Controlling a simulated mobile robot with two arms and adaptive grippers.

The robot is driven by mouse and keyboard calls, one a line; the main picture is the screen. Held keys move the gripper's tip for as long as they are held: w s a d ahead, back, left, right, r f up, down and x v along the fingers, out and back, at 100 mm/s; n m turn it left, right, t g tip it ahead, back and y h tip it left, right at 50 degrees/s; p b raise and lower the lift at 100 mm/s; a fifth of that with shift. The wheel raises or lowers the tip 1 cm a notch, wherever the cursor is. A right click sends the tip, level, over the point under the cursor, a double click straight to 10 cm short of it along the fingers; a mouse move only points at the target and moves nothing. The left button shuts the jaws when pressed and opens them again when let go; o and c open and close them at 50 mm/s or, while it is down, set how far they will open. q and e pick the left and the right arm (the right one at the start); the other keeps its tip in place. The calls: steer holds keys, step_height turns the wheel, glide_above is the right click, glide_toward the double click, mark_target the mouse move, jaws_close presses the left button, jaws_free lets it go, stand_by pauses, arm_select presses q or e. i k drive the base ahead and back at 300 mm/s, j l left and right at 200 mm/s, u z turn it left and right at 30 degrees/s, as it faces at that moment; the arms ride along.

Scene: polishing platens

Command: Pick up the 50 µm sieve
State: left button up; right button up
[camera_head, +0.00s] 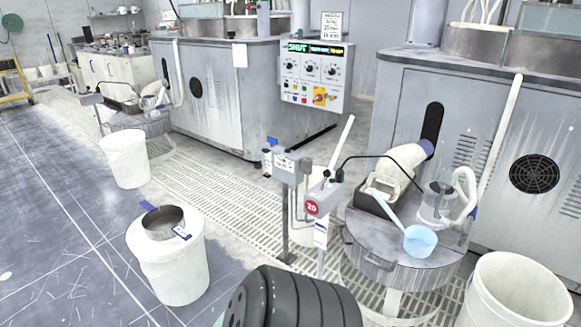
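A round metal sieve (163,222) with a grey rim sits on top of a white bucket (169,268) on the floor at the lower left. A small blue-edged label (181,232) hangs at its front right, and a blue tab (149,206) shows at its back left. The label's print is too small to read, so I cannot tell the mesh size. Neither of my grippers is in view.
A black ribbed shape (290,302) fills the bottom centre. Right of it is a round metal stand (392,260) with a light-blue ladle (420,241). White buckets stand at left (125,160) and lower right (518,293). Open floor (60,235) lies left of the sieve.

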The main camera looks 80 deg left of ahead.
mark_target(165, 223)
steer(key=u, duration=3.65)
